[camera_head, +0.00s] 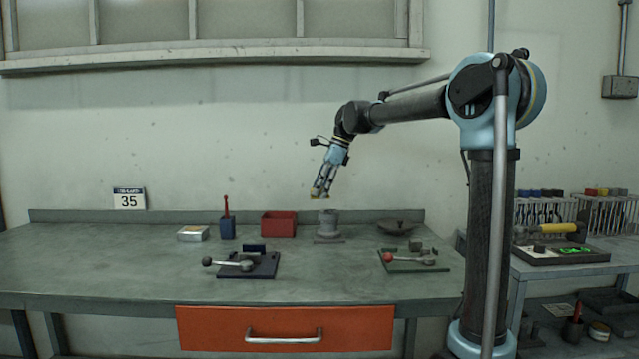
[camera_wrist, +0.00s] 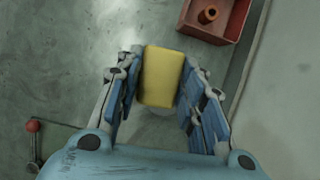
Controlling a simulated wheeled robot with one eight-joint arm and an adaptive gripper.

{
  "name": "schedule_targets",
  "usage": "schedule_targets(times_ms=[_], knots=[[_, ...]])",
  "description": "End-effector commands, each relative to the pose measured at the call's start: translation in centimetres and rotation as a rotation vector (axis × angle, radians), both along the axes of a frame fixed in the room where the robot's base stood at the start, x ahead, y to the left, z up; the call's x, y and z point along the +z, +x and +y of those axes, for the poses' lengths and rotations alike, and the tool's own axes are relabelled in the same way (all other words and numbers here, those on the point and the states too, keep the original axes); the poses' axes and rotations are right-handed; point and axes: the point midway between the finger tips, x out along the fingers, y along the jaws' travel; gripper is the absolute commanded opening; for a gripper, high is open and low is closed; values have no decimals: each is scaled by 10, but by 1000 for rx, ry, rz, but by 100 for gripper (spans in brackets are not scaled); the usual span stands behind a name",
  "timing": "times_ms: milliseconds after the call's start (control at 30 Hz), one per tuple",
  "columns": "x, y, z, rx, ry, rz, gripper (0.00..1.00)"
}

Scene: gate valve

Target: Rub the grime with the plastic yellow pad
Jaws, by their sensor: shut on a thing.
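The yellow pad (camera_wrist: 161,76) is between the blue-lined fingers of my gripper (camera_wrist: 160,95) in the wrist view. My gripper is shut on it. In the head view my gripper (camera_head: 320,190) points down over the back of the workbench, above a grey flanged cylinder (camera_head: 328,222), with a small yellow edge of the pad (camera_head: 317,196) at its tip. The pad looks apart from the bench. I cannot make out a distinct grime patch; the bench top (camera_wrist: 75,55) has pale mottled marks, and the area under the pad and fingers is hidden.
A red bin (camera_head: 279,224), a blue holder (camera_head: 227,229) and a pale tin (camera_head: 193,234) stand left of the cylinder. A dark dish (camera_head: 397,228) is right. Lever clamps on blue (camera_head: 262,268) and green (camera_head: 415,265) plates lie in front. The bench's left is clear.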

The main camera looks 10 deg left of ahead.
Motion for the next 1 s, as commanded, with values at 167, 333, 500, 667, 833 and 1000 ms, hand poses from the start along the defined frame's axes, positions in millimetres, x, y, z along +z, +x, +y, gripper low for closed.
schedule_targets(times_ms=[167,333,500,667,833,1000], knots=[[17,2,-4,-5,0,0,14],[27,3,-7,-9,0,1,14],[29,4,-8,-11,0,0,14],[29,4,-9,-12,0,0,14],[29,4,-9,-12,0,0,14],[27,6,-11,-9,0,0,14]])
